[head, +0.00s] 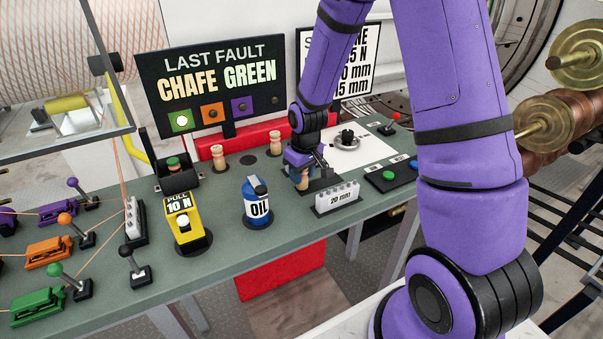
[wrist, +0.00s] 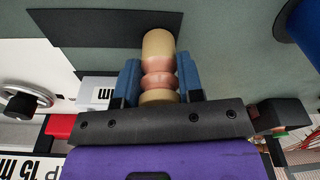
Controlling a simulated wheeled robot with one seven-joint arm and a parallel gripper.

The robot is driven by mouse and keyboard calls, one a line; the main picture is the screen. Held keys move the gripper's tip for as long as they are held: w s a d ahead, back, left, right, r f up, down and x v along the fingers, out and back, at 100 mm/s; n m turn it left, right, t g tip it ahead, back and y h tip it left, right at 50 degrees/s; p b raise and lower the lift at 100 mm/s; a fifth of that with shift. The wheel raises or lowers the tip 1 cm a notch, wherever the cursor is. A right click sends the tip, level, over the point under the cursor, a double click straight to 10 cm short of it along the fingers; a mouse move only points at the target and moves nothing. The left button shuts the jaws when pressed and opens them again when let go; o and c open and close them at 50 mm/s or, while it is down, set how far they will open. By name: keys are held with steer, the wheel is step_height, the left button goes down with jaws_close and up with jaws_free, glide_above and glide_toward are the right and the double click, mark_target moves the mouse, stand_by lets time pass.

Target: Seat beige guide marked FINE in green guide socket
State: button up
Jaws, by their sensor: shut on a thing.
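My gripper (head: 303,172) is at the back right of the bench in the head view. In the wrist view its blue fingers (wrist: 159,80) are shut on a beige guide (wrist: 158,45) with pinkish bands. The guide's lower part shows below the gripper in the head view (head: 302,182), close over a dark pad; I cannot tell whether it touches. No FINE marking is readable. A green unit (head: 38,305) with an orange strand stands at the front left, far from my gripper. I cannot make out its guide socket clearly.
Two similar guides (head: 218,155) stand at the back. A grey 20 mm block (head: 337,197), a blue oil bottle (head: 257,203) and a yellow PULL 10 N device (head: 184,220) stand between. Orange (head: 50,252) and purple units, levers and strands crowd the left. The sign reads CHAFE GREEN (head: 210,80).

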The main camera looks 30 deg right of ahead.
steer(key=shift+f, duration=0.25)
steer(key=o, duration=1)
steer(key=shift+c, duration=0.2)
steer(key=shift+r, duration=0.1)
